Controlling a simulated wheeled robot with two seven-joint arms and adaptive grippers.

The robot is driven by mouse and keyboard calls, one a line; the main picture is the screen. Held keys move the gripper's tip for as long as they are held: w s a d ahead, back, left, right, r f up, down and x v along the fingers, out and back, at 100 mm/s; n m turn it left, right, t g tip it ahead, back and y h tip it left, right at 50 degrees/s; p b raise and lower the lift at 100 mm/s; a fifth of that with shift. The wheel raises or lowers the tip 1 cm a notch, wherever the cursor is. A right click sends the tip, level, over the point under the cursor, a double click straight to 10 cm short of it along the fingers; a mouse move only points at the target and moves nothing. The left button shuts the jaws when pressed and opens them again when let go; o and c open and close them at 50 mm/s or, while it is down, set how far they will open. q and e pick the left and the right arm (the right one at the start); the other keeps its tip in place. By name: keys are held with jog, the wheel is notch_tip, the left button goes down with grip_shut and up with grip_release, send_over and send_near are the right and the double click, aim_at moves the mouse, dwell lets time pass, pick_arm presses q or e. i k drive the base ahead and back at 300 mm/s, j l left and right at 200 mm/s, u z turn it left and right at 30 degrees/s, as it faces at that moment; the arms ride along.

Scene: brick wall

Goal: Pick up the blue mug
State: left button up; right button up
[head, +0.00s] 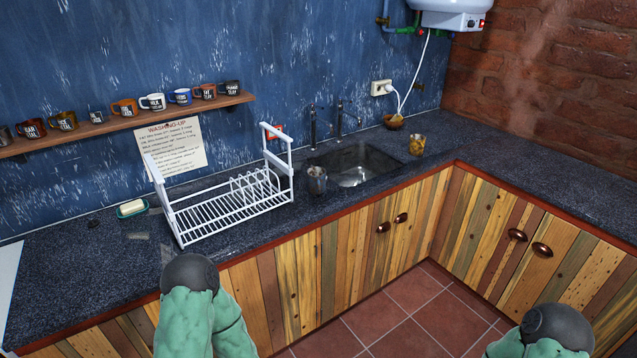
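The blue mug (180,97) stands on the wooden wall shelf (130,117) in the head view, with a pale printed patch on its front. A white mug (153,102) is on its left and a reddish-brown mug (205,92) on its right. Both of my arms show only as green links with dark rounded joints at the bottom of the view, far from the shelf. Neither gripper's fingers can be seen.
Several other mugs share the shelf. A soap dish (132,208) lies left of the rack. The counter's left part is mostly clear.

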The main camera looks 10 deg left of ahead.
aim_at(316, 177)
jog(key=u, duration=0.3)
jog(key=i+l+u, duration=0.3)
jog(key=u, duration=0.2)
jog(key=i+l+u, duration=0.3)
jog(key=l+u, duration=0.15)
